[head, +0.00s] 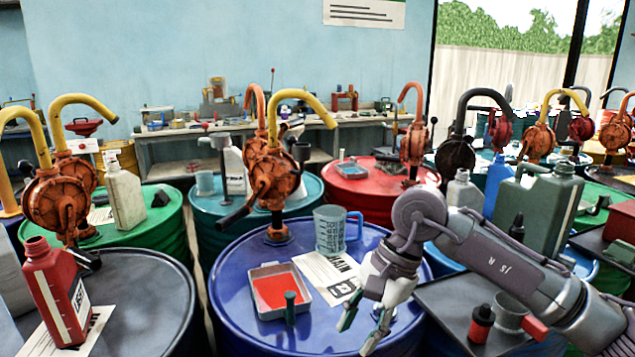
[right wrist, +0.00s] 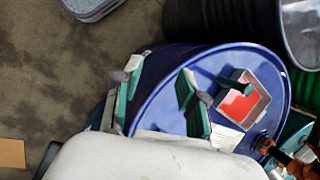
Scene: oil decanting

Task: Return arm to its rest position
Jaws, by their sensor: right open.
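My right gripper (head: 360,331) hangs over the front right of the blue drum (head: 235,290) in the head view, fingers pointing down and apart with nothing between them. My right arm reaches in from the lower right. In the right wrist view the open green-tipped fingers (right wrist: 160,100) show over the drum's edge (right wrist: 165,62). I cannot tell the gripper's exact height above the lid. My left gripper is in neither view.
On the blue lid are a tray (head: 303,304) of red liquid, a measuring jug (head: 328,236), a sheet (head: 322,272) and an orange hand pump (head: 272,175). A red bottle (head: 58,290) stands left. Bottles and a dark container (head: 490,318) crowd the right.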

